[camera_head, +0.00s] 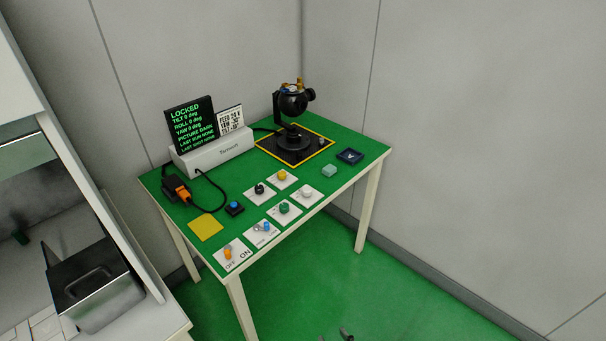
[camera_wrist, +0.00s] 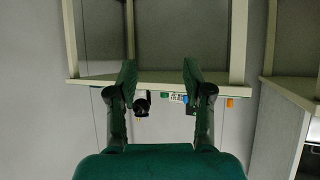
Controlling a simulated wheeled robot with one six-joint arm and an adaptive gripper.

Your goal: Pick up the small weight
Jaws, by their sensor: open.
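I cannot tell for sure which thing is the small weight. A small pale green block (camera_head: 329,171) lies on the right part of the green table, next to a dark blue square tray (camera_head: 350,156). A tiny grey piece (camera_head: 321,140) sits at the right of the black, yellow-edged pad, too small to make out. Brass-coloured bits (camera_head: 299,84) show on top of the black gimbal camera (camera_head: 292,103). My gripper (camera_wrist: 158,78) is open and empty in the wrist view, its two fingers well apart. In the head view, only dark tips show at the bottom edge.
Several white cards with knobs and switches (camera_head: 283,209) cover the table's front. A screen reading LOCKED (camera_head: 190,125), a cable and a yellow square (camera_head: 206,228) are at the left. A grey bin (camera_head: 98,290) stands on the counter at left. Floor right of the table is clear.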

